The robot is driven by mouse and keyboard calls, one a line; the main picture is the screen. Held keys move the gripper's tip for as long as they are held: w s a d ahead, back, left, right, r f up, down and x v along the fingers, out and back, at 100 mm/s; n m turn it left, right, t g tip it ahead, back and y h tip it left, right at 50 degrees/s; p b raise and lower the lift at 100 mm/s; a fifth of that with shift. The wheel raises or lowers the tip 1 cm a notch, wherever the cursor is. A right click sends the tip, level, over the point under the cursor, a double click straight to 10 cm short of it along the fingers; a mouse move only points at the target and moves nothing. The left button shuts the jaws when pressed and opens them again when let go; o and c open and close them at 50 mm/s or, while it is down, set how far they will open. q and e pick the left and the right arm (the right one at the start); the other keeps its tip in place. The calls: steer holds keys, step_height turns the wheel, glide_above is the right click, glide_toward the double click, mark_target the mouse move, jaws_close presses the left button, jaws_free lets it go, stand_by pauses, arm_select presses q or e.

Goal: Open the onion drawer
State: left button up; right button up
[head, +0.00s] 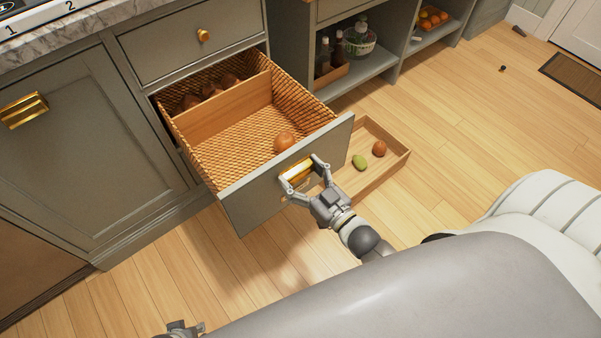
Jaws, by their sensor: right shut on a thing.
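The onion drawer (290,186) is a grey-green front with a rattan basket (215,125) behind it, pulled well out of the cabinet. Several dark reddish onions (211,90) lie behind the wooden divider (214,106) at the back, partly in shadow. One orange-brown onion (284,142) lies in the front compartment, near the drawer front. My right gripper (298,179) is shut on the gold handle (297,171) of the drawer front. My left gripper (181,328) shows only in part at the bottom edge, away from the drawer; its fingers are not clear.
A wooden tray (393,168) with a green item and a brown round item lies on the floor right of the drawer. A closed drawer (190,45) is above. Open shelves (372,68) hold bottles and a basket. The wooden floor at right is mostly clear.

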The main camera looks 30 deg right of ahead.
steer(key=o, duration=1.4)
steer(key=shift+o, duration=0.2)
steer(key=s+d, duration=0.2)
steer(key=s, duration=0.9)
steer(key=shift+s+d, duration=0.15)
steer(key=shift+s, duration=0.25)
